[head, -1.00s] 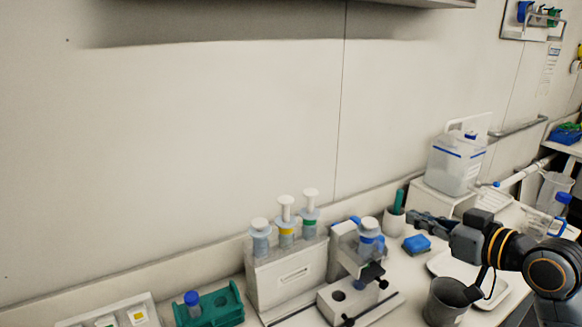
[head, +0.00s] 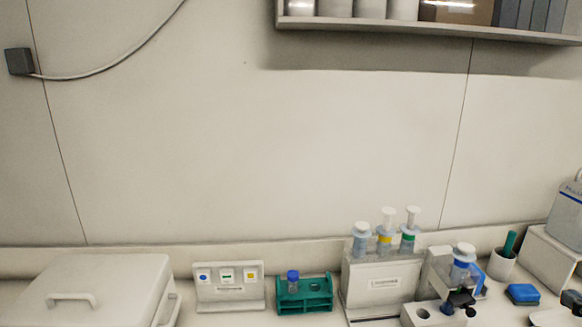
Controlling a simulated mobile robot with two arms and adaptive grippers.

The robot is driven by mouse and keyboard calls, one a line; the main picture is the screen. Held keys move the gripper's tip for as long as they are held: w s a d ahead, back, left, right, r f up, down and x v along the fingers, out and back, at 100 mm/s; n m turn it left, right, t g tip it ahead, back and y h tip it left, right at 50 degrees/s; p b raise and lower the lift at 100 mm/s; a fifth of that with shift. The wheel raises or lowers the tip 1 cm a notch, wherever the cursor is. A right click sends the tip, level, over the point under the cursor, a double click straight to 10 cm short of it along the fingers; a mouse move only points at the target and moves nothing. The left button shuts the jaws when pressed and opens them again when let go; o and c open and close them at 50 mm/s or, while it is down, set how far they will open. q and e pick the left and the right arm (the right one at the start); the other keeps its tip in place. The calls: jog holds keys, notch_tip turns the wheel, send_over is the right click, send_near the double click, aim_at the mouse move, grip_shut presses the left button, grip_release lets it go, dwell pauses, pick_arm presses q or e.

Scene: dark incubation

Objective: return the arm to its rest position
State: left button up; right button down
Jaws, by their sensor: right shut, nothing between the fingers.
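My right gripper (head: 571,299) shows only as a small dark piece at the right edge, low in the head view. It is shut and empty, to the right of the blue sponge-like block (head: 522,294) and apart from it. The rest of the right arm is out of the picture. My left gripper is not in view.
On the bench stand a white lidded box (head: 110,268), a card stand (head: 228,293), a green rack (head: 305,297) with a blue-capped tube, a syringe holder (head: 372,290), a clamp stand (head: 425,315) and a pen cup (head: 502,264). A shelf (head: 420,28) hangs above.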

jog(key=s+a+f+g, duration=0.25)
jog(key=a+f, duration=0.25)
jog(key=f, duration=0.6)
jog(key=s+a+f+g, duration=0.1)
jog(key=a+f+g, duration=0.3)
jog(key=f, duration=0.7)
jog(key=s+a+f+n+g+h, duration=0.1)
jog(key=s+a+f+g, duration=0.4)
jog(key=s+a+f, duration=0.9)
notch_tip(320, 180, down, 24)
jog(key=w+r+g+b, duration=0.1)
jog(key=b, duration=0.1)
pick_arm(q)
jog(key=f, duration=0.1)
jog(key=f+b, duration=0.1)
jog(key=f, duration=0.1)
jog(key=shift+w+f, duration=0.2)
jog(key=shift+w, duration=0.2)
pick_arm(e)
jog(key=s+d+f+g, duration=0.1)
jog(key=s+d+f, duration=0.1)
jog(key=s+f, duration=1.5)
notch_tip(320, 180, down, 4)
jog(key=shift+s+d+r+g, duration=0.15)
jog(key=shift+d+g, duration=0.15)
jog(key=shift+g, duration=0.05)
